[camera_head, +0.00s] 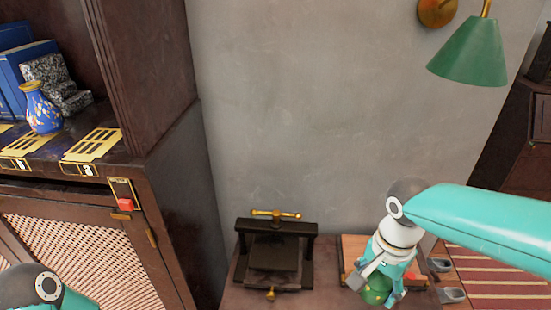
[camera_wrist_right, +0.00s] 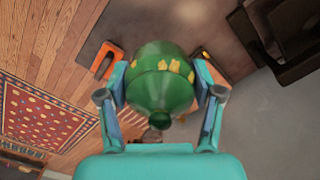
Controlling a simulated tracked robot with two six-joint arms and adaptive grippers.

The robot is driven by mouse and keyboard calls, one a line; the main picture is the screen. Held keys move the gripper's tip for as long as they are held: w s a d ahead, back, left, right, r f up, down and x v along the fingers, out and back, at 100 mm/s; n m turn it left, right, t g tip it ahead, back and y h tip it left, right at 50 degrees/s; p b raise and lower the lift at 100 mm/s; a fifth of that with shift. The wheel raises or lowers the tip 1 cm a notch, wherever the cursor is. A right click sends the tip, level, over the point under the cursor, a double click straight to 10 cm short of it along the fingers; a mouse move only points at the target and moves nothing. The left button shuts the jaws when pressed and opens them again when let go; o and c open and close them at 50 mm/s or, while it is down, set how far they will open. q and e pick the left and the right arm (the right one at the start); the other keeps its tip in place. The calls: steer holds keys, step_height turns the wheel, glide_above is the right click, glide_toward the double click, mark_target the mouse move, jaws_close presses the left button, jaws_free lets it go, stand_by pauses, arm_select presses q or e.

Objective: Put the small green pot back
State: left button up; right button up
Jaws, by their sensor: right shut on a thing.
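The small green pot (camera_wrist_right: 160,82) is round, with yellow marks on its side and a knob towards the camera in the right wrist view. My right gripper (camera_wrist_right: 162,85) is shut on it, one finger on each side. In the head view the pot (camera_head: 376,291) shows low at the right, below my right gripper (camera_head: 378,280), over or at a wooden board on the small table. I cannot tell whether its base touches anything. Part of my left arm shows in the lower left corner of the head view; its gripper is out of view.
A dark press with a brass handle (camera_head: 275,250) stands left of the pot on the small table (camera_head: 330,299). A cabinet on the left holds a blue vase (camera_head: 41,109), books and brass-coloured plates (camera_head: 91,145). A green lamp (camera_head: 470,52) hangs from the wall at upper right.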

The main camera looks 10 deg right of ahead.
mark_target(326, 296)
steer(key=w+a+f+n, duration=0.1)
steer(key=w+f+n, duration=0.1)
steer(key=f, duration=0.3)
steer(key=w+a+f+n, duration=0.1)
steer(key=w+f+n, duration=0.2)
steer(key=f, duration=0.2)
steer(key=w+a+f+n, duration=0.1)
steer(key=w+f+n, duration=0.1)
steer(key=f, duration=0.4)
steer(key=shift+w+a, duration=0.3)
steer(key=shift+a, duration=0.05)
steer(key=w+n, duration=0.2)
steer(key=n, duration=0.1)
steer(key=shift+w+a, duration=0.2)
steer(key=shift+w+a+r+n, duration=0.15)
steer(key=shift+w+n, duration=0.15)
steer(key=shift+n, duration=0.5)
